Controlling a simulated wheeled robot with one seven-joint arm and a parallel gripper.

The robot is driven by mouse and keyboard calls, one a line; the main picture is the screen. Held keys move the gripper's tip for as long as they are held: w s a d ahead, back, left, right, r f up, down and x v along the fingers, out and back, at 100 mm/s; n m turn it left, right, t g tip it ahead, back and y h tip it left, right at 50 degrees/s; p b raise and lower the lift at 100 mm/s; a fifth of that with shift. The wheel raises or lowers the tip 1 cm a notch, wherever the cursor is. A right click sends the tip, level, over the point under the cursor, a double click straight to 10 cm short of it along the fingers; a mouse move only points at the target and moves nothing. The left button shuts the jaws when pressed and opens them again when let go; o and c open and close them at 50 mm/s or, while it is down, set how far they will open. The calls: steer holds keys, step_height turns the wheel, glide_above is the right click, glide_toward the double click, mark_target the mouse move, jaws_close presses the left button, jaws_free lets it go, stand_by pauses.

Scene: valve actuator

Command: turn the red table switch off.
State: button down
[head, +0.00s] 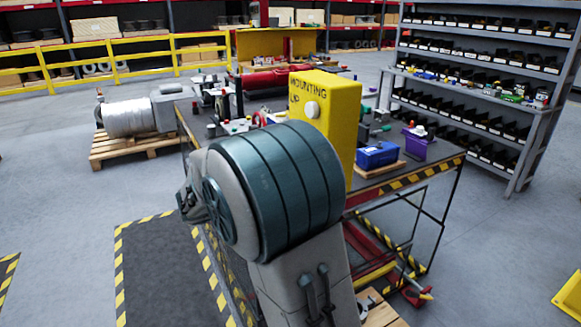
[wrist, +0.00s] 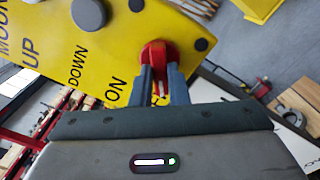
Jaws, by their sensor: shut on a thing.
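The red switch (wrist: 156,52) sits on the yellow control box (wrist: 65,45) in the wrist view, near the box's edge. My gripper (wrist: 161,72) is shut on the red switch, with one grey finger on each side of it. The word ON is printed on the box near the switch, with DOWN and UP further left. In the head view the yellow box (head: 340,110) stands upright on the table, with a white round knob on the side facing the camera. My arm hides the gripper and the red switch there.
The dark table (head: 425,160) also holds a blue bin (head: 377,156), a purple bin (head: 414,147) and a red cylinder (head: 268,80). A grey shelf rack (head: 470,90) stands at the right. A pallet (head: 125,145) with a white roll is at the left.

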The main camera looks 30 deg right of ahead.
steer(key=shift+n+p, duration=0.4)
steer(key=shift+n, duration=0.2)
steer(key=c, duration=1.4)
jaws_free()
steer(key=shift+a, duration=0.15)
steer(key=a+b, duration=0.2)
steer(key=a, duration=1.1)
steer(key=shift+s+a, duration=0.25)
steer(key=shift+a, duration=0.05)
